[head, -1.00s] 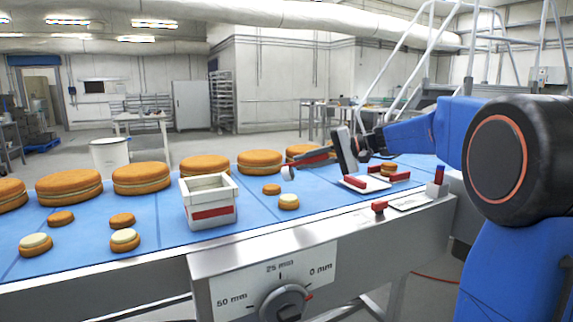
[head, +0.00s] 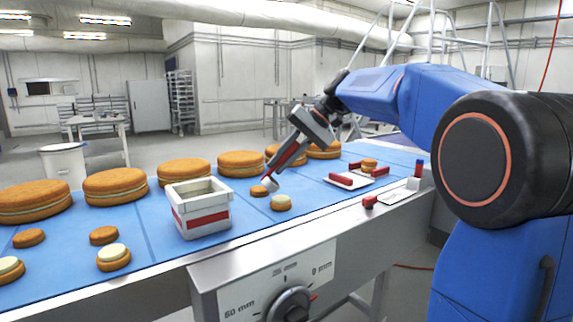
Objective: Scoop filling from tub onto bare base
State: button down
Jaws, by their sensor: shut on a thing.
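My gripper (head: 297,147) is shut on a scoop (head: 284,160) with a red-and-grey handle, tilted down to the left. The scoop's pale end (head: 270,184) is beside the small brown bare base (head: 258,191) on the blue belt; I cannot tell whether they touch or whether the scoop carries filling. A white tub (head: 204,221) with a red band stands left of it, its inside only partly visible. Other bare bases lie at the left (head: 104,235) and far left (head: 28,238). Cream-topped rounds sit in front of the bases: one near the scoop (head: 281,203) and one at left (head: 114,258).
Large filled cakes (head: 184,172) line the belt's far side. A white board (head: 352,180) with red blocks and a small round (head: 369,165) lies at the right. A dial (head: 290,304) is on the belt's front. The blue belt (head: 150,232) has clear room around the tub.

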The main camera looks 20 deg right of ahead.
jog(key=a+h, duration=0.2)
jog(key=a+g+h, duration=0.1)
jog(key=h, duration=0.1)
jog(key=shift+w+r, duration=0.3)
jog(key=shift+w+a+r+g+h, duration=0.15)
jog(key=shift+a+r+h, duration=0.35)
jog(key=shift+h, duration=0.55)
jog(key=shift+w+a+r+g+h, duration=0.1)
jog(key=shift+a+r+g+h, duration=0.3)
jog(key=shift+h, duration=0.65)
jog(key=shift+r, duration=0.15)
jog(key=shift+d, duration=0.1)
